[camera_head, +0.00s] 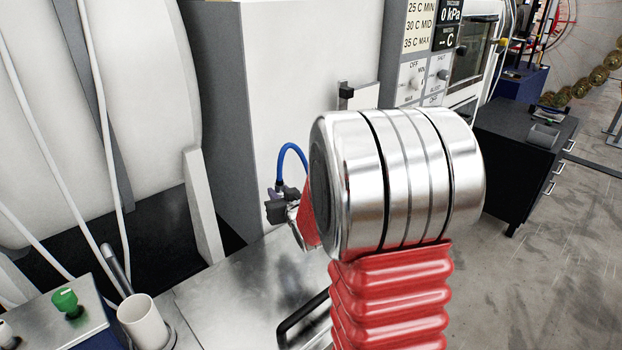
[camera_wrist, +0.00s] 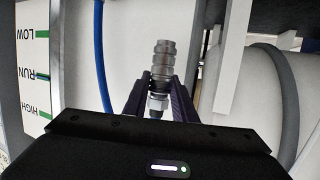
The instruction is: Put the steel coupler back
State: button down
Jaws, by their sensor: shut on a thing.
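The steel coupler (camera_wrist: 163,62) is a ribbed grey metal cylinder in the wrist view, its far end pointing up the picture. My gripper (camera_wrist: 160,90) is shut on its lower part, one dark finger on each side. A pale collar (camera_wrist: 158,103) shows between the fingers, with a dark piece below it. In the head view, my gripper is mostly hidden behind my arm; small dark parts (camera_head: 276,208) show left of it, but I cannot make out the coupler there. A blue hose (camera_head: 283,160) arcs above these parts and also runs down left of the coupler in the wrist view (camera_wrist: 101,60).
A white cabinet (camera_head: 290,70) stands behind my arm. A metal bench top (camera_head: 235,290) lies below, with a white cup (camera_head: 142,318) and a green knob (camera_head: 65,299) at left. A LOW/RUN/HIGH label (camera_wrist: 32,75) shows inverted in the wrist view. A black drawer unit (camera_head: 520,150) stands right.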

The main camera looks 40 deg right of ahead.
jog(key=a+f+n+y, duration=0.1)
jog(key=a+f+y, duration=0.1)
jog(key=a, duration=1)
jog(key=w+a+f+n+y, duration=0.1)
jog(key=a+f+n, duration=0.1)
jog(key=a, duration=1)
jog(key=shift+w+a+f+y, duration=0.2)
jog(key=shift+f+y, duration=0.2)
jog(key=shift+f, duration=0.3)
jog(key=shift+d, duration=0.15)
